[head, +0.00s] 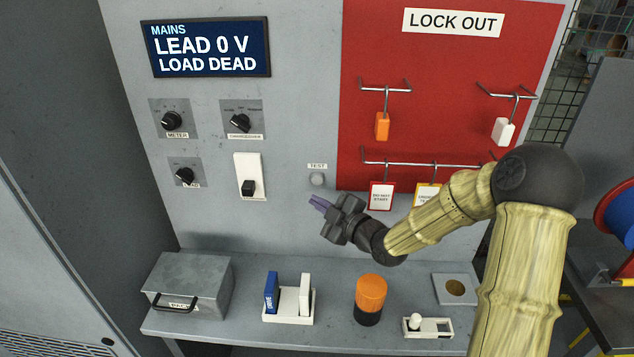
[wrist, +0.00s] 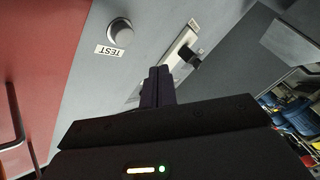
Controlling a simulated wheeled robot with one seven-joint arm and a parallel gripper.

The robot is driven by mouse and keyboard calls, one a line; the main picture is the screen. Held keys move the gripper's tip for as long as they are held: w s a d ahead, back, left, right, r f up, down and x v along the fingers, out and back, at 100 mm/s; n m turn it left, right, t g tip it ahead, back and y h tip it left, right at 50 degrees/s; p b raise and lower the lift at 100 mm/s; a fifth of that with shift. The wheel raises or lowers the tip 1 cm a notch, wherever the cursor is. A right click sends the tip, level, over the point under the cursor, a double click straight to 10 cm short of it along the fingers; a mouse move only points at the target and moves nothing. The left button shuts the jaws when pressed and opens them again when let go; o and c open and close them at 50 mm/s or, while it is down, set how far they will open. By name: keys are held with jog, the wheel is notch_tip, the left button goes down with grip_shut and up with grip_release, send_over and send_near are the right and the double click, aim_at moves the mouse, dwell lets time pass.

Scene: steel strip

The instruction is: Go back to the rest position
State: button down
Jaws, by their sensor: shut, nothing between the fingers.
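My gripper (head: 318,203) is shut and empty in front of the grey panel, below and close to the round TEST button (head: 317,179). In the wrist view my gripper's purple fingers (wrist: 158,86) are together with nothing between them. The TEST button (wrist: 120,33) shows there at the upper left, apart from the fingertips. The white switch plate with a black lever (wrist: 187,57) is to the right of the fingers. In the head view the same black lever (head: 248,187) is low on its plate.
The display (head: 205,48) reads LEAD 0 V, LOAD DEAD. A red lock-out board (head: 440,120) holds hanging locks and tags. On the shelf below stand a grey box (head: 188,287), a blue-and-white holder (head: 289,298), an orange-and-black cylinder (head: 370,299) and a small white-knobbed block (head: 427,326).

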dwell(0.4)
jog(key=s+d+f+m+g+h, duration=0.5)
jog(key=s+d+f+m+h, duration=0.2)
jog(key=s+d+m+h, duration=0.3)
jog(key=s+d+m+g+h, duration=0.1)
jog(key=s+d+m+g, duration=0.1)
jog(key=s, duration=0.5)
jog(key=s+d+r+m+g+h, duration=0.1)
jog(key=s+d+m+g, duration=0.1)
jog(key=s+d+m, duration=0.2)
jog(key=s+m, duration=0.2)
jog(key=s, duration=0.2)
jog(key=shift+d+m+g, duration=0.3)
jog(key=shift+g, duration=0.1)
